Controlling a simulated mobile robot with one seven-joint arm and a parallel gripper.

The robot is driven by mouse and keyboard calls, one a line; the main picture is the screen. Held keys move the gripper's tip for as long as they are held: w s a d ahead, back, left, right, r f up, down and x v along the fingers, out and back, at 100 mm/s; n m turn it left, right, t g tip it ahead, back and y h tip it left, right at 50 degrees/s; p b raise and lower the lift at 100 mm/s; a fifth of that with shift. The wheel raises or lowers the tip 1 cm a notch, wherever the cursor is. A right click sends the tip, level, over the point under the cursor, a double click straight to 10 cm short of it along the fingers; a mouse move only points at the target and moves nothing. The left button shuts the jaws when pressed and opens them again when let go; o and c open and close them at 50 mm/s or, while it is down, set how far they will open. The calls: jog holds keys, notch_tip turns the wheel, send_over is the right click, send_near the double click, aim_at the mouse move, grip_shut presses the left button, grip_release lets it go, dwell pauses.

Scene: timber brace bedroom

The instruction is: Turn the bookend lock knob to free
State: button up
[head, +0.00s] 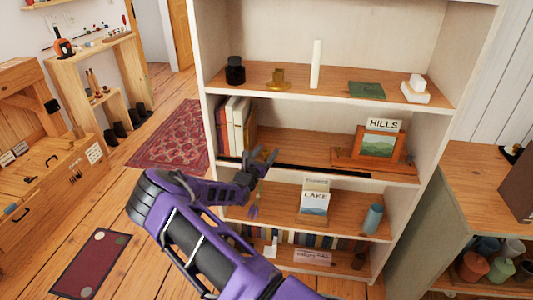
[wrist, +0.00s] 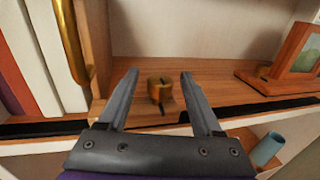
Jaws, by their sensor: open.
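The lock knob (wrist: 160,90) is a small brass cylinder with a dark mark on its top, in the middle of the wrist view. It stands on the wooden base of the bookend (wrist: 97,45), whose upright rises at the left. In the head view the bookend (head: 251,138) stands at the right end of a row of books; I cannot make out the knob there. My gripper (wrist: 159,74) is open and empty, its fingers either side of the knob in the picture; contact is not visible. In the head view my gripper (head: 263,155) is at the shelf's front edge.
Several books (wrist: 35,50) and a curved brass piece (wrist: 70,40) are left of the bookend. A black strip (head: 310,171) runs along the shelf front. A framed picture (head: 380,145) stands at the right. The shelf between is clear.

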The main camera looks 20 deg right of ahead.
jog(key=shift+w+d, duration=0.1)
jog(key=shift+d, duration=0.05)
grip_shut()
